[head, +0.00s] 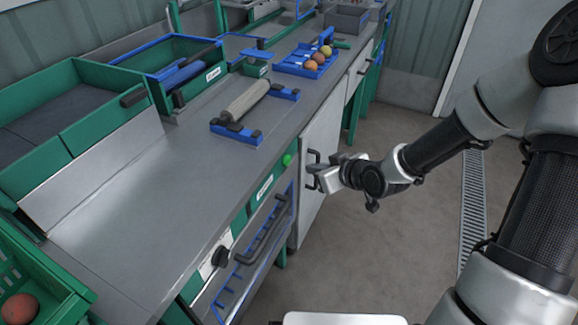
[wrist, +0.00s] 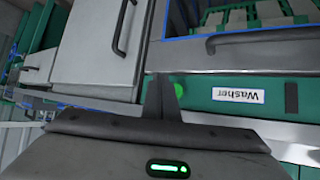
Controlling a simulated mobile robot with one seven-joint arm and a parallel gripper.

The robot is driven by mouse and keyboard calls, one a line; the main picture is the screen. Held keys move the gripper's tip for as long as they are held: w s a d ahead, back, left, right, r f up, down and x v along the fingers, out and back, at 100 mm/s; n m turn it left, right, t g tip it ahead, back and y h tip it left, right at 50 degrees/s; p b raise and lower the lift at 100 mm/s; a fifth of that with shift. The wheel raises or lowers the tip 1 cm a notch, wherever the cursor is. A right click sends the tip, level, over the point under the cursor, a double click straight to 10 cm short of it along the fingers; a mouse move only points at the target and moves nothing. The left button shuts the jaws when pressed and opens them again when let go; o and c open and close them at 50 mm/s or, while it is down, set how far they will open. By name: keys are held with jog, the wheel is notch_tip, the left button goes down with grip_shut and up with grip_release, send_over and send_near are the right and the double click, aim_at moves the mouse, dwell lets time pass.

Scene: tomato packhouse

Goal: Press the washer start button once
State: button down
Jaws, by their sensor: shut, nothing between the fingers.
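The washer start button, a round bright green button (head: 287,160), sits at the far end of the green washer panel (head: 252,205) on the bench front. A white label (head: 264,187) is beside it. In the wrist view the button (wrist: 179,90) shows just right of my fingertips and is partly hidden by them. The label there reads "Washer" (wrist: 237,97), upside down. My gripper (head: 314,174) is shut and empty, to the right of the button in the head view. In the wrist view its fingers (wrist: 160,82) are together. I cannot tell whether they touch the button.
A black knob (head: 220,256) and a drawer handle (head: 262,238) stick out from the washer front. A grey cabinet door (head: 318,150) with black handles is close behind my gripper. A roller on blue supports (head: 243,102) lies on the bench. The floor (head: 370,245) is clear.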

jog(key=shift+w+a+b, duration=0.3)
jog(key=shift+w+a, duration=0.05)
jog(key=shift+a, duration=0.45)
jog(key=shift+w+a+b, duration=0.25)
jog(key=shift+w+a, duration=0.05)
jog(key=shift+a, duration=0.5)
jog(key=shift+a, duration=0.15)
dwell(0.8)
jog(key=shift+w+a, duration=0.2)
jog(key=shift+a, duration=0.05)
jog(key=shift+w+a+b, duration=0.15)
jog(key=shift+a+b, duration=0.2)
jog(key=shift+a, duration=0.1)
dwell(0.8)
jog(key=shift+d, duration=0.15)
jog(key=shift+s+d+p, duration=0.35)
jog(key=shift+d+p, duration=0.15)
jog(key=shift+d, duration=0.2)
jog(key=shift+d, duration=0.1)
jog(key=shift+s+d+p, duration=0.3)
jog(key=shift+d+p, duration=0.15)
jog(key=shift+d, duration=0.3)
jog(key=shift+s+d+p, duration=0.35)
jog(key=shift+d+p, duration=0.05)
jog(key=shift+d, duration=0.3)
jog(key=shift+s+d+p, duration=0.3)
jog(key=shift+d+p, duration=0.15)
jog(key=shift+d, duration=0.3)
